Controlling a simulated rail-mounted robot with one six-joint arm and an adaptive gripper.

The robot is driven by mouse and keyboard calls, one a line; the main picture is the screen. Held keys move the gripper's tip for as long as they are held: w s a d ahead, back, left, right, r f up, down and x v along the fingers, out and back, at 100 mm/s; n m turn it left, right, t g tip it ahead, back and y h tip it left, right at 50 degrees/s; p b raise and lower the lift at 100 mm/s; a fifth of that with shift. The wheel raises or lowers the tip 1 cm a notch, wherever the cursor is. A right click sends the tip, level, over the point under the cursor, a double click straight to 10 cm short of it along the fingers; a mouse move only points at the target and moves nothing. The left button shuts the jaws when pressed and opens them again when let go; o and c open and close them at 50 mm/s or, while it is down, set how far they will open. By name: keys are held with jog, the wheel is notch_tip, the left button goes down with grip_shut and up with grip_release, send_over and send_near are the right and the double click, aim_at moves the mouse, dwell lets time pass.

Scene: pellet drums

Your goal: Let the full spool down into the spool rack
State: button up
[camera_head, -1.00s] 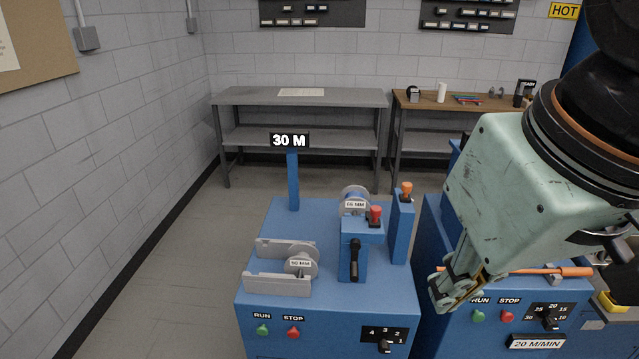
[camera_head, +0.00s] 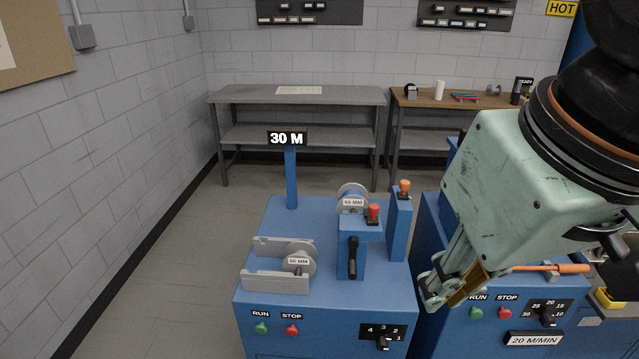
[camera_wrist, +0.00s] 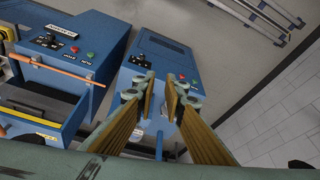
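A grey spool (camera_head: 353,194) tagged "65 MM" sits at the back of the blue machine, behind a block with a red knob. A grey disc-shaped spool (camera_head: 301,252) tagged "50 MM" is at the right end of a cradle of two notched grey plates (camera_head: 270,283), which looks like the rack. I cannot tell which spool is full. My gripper (camera_head: 440,302) hangs right of that machine, apart from both spools. In the wrist view my gripper (camera_wrist: 161,82) has its two brown-padded fingers apart, with nothing held between them.
A black crank handle (camera_head: 352,258) and an orange-topped blue post (camera_head: 402,222) stand near the spools. A second blue machine with an orange rod (camera_head: 560,268) is at right. A "30 M" display (camera_head: 287,139) rises behind. Floor at left is clear.

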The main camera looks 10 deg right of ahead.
jog(key=o, duration=1.8)
jog(key=shift+w, duration=0.1)
